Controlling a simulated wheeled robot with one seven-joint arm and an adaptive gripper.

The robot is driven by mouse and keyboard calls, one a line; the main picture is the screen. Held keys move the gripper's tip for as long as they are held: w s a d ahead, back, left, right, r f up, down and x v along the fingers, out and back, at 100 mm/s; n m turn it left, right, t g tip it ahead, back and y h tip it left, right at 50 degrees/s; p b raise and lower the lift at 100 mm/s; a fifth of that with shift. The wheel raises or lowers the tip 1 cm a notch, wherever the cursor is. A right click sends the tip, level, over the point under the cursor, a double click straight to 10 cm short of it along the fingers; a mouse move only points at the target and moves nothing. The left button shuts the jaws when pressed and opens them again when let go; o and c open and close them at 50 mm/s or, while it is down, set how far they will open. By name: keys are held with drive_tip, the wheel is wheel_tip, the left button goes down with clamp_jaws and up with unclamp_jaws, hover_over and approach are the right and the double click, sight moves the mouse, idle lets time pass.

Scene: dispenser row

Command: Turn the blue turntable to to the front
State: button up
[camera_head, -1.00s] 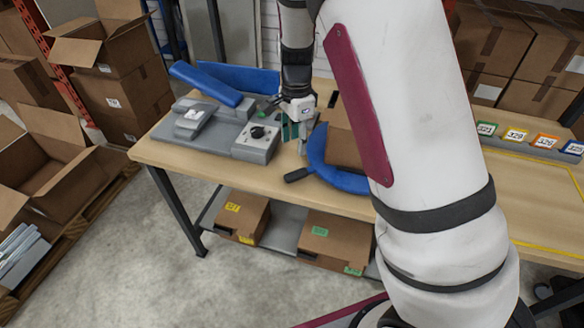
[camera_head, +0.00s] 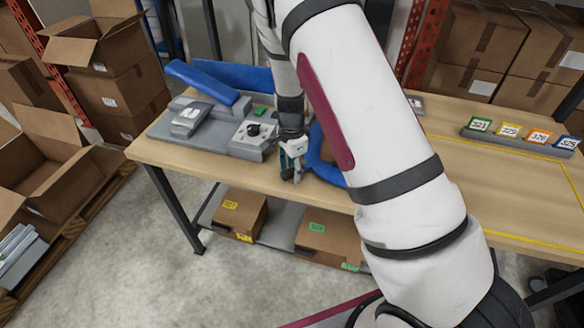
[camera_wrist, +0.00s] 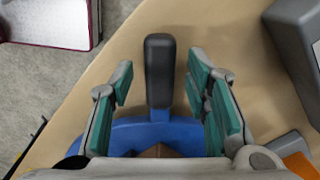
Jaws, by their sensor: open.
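The blue turntable (camera_head: 321,158) lies on the table, mostly hidden behind my arm in the head view. Its blue rim (camera_wrist: 150,132) and black handle (camera_wrist: 160,70) show in the wrist view. The handle sticks out from the rim towards the table's front edge. My gripper (camera_head: 292,172) is at the front edge of the table, beside the turntable. In the wrist view my gripper (camera_wrist: 160,85) is open, with one teal-padded finger on each side of the handle and a gap to both. A brown carton on the turntable is nearly all hidden.
A grey device with a dial (camera_head: 252,133) and a blue sloped piece (camera_head: 203,82) stand left of my gripper. Numbered colour tags (camera_head: 524,136) stand at the right. Cartons (camera_head: 328,232) sit on the shelf below. Open boxes stand at the left.

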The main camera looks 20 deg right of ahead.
drive_tip(key=shift+c, duration=0.3)
clamp_jaws()
drive_tip(key=shift+s, duration=0.1)
